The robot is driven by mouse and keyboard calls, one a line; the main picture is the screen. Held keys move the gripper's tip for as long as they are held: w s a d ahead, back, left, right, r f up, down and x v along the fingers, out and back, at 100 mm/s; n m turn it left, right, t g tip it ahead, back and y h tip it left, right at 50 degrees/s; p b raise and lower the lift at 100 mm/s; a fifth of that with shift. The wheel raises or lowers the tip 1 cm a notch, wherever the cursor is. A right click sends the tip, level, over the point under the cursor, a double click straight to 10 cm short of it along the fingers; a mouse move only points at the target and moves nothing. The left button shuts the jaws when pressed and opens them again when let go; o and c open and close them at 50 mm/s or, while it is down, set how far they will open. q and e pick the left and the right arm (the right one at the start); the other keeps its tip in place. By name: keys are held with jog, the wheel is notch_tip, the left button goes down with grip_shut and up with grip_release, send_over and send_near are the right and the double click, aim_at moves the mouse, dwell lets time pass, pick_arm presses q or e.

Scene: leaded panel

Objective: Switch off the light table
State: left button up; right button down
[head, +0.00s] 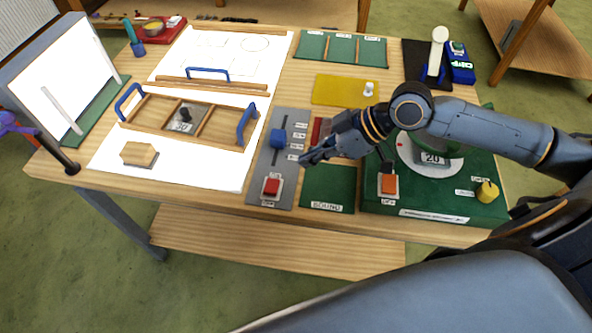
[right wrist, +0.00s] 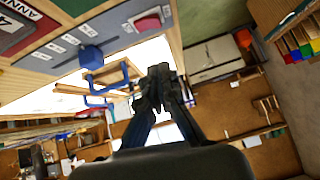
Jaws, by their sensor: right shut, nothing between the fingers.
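The light table's broad surface (head: 215,181) looks bright white on the left of the workbench. A grey control plate (head: 262,191) lies along its right side. On the plate are a blue slider knob (head: 277,138) in a slot with small labels, and a red button (head: 271,187) on a pale base nearer the front edge. My right gripper (head: 306,158) is shut and empty, just right of the plate between knob and button. In the right wrist view, its closed fingers (right wrist: 160,78) are apart from the blue knob (right wrist: 91,57) and red button (right wrist: 148,22). My left gripper is not seen.
A wooden frame (head: 207,139) with blue handles and a wooden block (head: 138,154) rest on the white surface. A green base (head: 430,204) with a dial, orange button (head: 388,183) and yellow knob (head: 487,191) stands at right. A green tray (head: 327,186) lies in front of my gripper.

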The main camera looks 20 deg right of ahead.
pick_arm(q)
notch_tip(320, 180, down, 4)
jog(key=b, duration=0.2)
jog(key=shift+b, duration=0.4)
pick_arm(e)
jog(key=shift+w+d+r+g+y, duration=0.15)
jog(key=shift+w+d+g+y, duration=0.15)
jog(key=shift+w+d, duration=0.3)
jog(key=shift+a, duration=0.1)
jog(key=p, duration=0.3)
send_near(268, 189)
jog(key=w+a, duration=0.2)
jog(key=a, duration=0.1)
jog(key=shift+w+a+r, duration=0.15)
jog(key=shift+w+r, duration=0.05)
jog(key=shift+r, duration=0.15)
jog(key=f, duration=0.3)
jog(key=shift+s+a+f+p, duration=0.15)
jog(key=shift+a+f+p, duration=0.15)
jog(key=shift+p, duration=0.1)
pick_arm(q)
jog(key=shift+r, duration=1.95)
pick_arm(e)
jog(key=shift+s+f, duration=0.1)
jog(key=shift+f, duration=0.45)
